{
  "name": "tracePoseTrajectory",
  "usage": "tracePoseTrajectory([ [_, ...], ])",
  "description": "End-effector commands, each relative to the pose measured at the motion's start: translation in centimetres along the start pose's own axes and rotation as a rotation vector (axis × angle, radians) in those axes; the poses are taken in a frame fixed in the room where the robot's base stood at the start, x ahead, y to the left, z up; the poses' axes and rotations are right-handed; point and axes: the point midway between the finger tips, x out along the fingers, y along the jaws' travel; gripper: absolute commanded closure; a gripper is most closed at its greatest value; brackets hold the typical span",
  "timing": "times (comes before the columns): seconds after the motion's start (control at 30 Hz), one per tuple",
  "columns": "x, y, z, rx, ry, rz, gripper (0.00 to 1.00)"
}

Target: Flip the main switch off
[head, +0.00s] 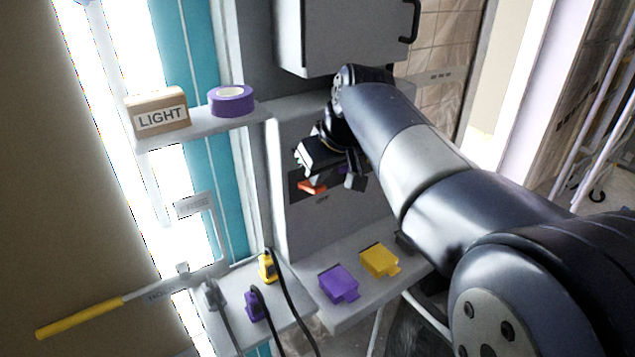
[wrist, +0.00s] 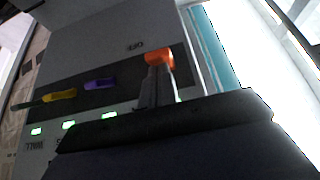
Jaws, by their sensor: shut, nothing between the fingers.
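The main switch (head: 312,187) has an orange handle on a grey lever, set in a dark plate on the grey panel (head: 300,228). An OFF label sits just below it in the head view. In the wrist view the orange handle (wrist: 160,57) stands at the end of its lever, close to the upside-down OFF label (wrist: 135,47). My gripper (head: 318,165) is shut and empty, just above the handle in the head view. Its dark body fills the bottom of the wrist view and hides the lever's base. I cannot tell whether it touches the lever.
Purple (wrist: 98,86) and yellow (wrist: 60,95) levers sit beside the switch, with lit green lamps (wrist: 68,125) near them. A shelf above holds a LIGHT box (head: 160,112) and purple tape (head: 231,99). Purple (head: 338,284) and yellow (head: 380,260) blocks lie on the ledge below.

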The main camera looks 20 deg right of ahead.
Motion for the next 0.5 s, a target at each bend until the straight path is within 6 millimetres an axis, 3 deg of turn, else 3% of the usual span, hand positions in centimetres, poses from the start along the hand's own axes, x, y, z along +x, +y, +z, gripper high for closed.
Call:
tracePoseTrajectory([
  [0.03,0.9,0.0,0.8,0.001,0.030,0.002,1.00],
  [0.5,1.8,0.0,2.6,0.001,0.306,0.002,1.00],
])
